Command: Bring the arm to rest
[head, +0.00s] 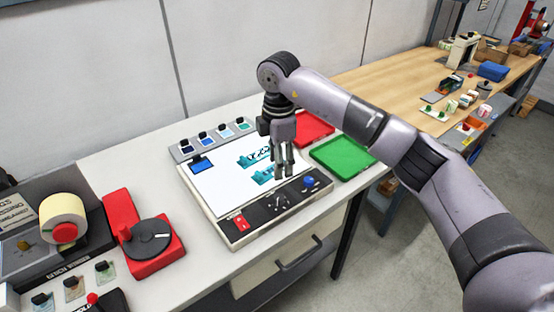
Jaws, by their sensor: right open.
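My right arm comes in from the right and bends down at the wrist over the white table. Its gripper (284,172) points down, open and empty, over the front right part of the flat panel device (217,207). The fingers hide part of the teal print (255,157) on the panel's white surface. I cannot tell whether the fingertips touch the panel. My left gripper is not in view.
A red tray (318,127) and a green tray (344,156) lie right of the panel. A red device with a dark disc (148,240) and a label roll (62,217) stand at the left. A wooden bench (400,75) with several items extends behind the arm.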

